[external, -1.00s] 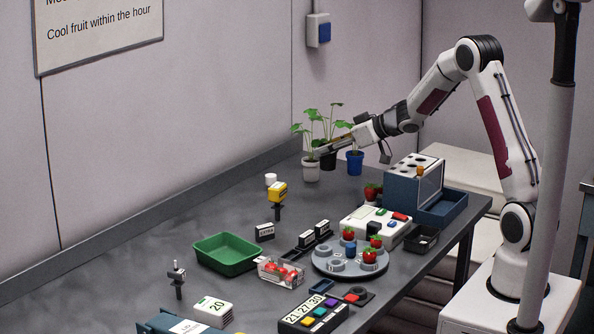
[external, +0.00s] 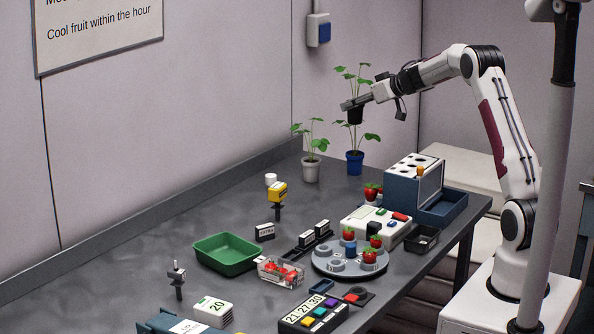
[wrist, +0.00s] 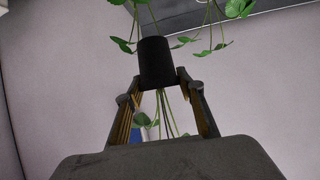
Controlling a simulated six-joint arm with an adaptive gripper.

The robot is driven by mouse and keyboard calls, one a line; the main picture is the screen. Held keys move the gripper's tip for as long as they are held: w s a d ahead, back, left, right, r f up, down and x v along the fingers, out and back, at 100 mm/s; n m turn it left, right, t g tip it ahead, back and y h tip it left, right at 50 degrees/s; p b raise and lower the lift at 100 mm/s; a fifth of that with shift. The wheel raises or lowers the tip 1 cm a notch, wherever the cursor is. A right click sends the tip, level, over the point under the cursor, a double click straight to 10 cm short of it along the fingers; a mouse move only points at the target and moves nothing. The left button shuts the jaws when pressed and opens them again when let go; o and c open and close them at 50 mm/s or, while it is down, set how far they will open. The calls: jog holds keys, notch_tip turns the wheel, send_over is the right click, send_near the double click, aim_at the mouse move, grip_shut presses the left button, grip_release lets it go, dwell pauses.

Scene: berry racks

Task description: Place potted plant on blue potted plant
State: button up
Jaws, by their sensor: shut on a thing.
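A plant in a black pot (external: 355,113) is held up in the air by my gripper (external: 352,104). In the wrist view the black pot (wrist: 157,62) sits between the fingertips of my gripper (wrist: 158,84), which is shut on it. The blue potted plant (external: 355,163) stands upright on the table, below the held pot, with its leaves close under it. In the wrist view part of the blue pot (wrist: 136,135) and its stems show beyond the fingers. A plant in a white-grey pot (external: 310,172) stands to the left of the blue one.
A blue and white rack box (external: 414,182) and a red strawberry (external: 371,191) are to the right of and in front of the pots. A white round item (external: 271,180) is to the left. The wall is behind the plants.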

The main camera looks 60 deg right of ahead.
aim_at(358, 120)
jog(key=shift+d+r, duration=0.15)
jog(key=shift+r, duration=0.1)
jog(key=shift+d+m+h, duration=0.1)
jog(key=shift+m+h, duration=0.3)
jog(key=shift+f, duration=0.2)
jog(key=shift+f, duration=2.8)
jog(key=shift+f, duration=2.1)
jog(key=shift+f, duration=0.1)
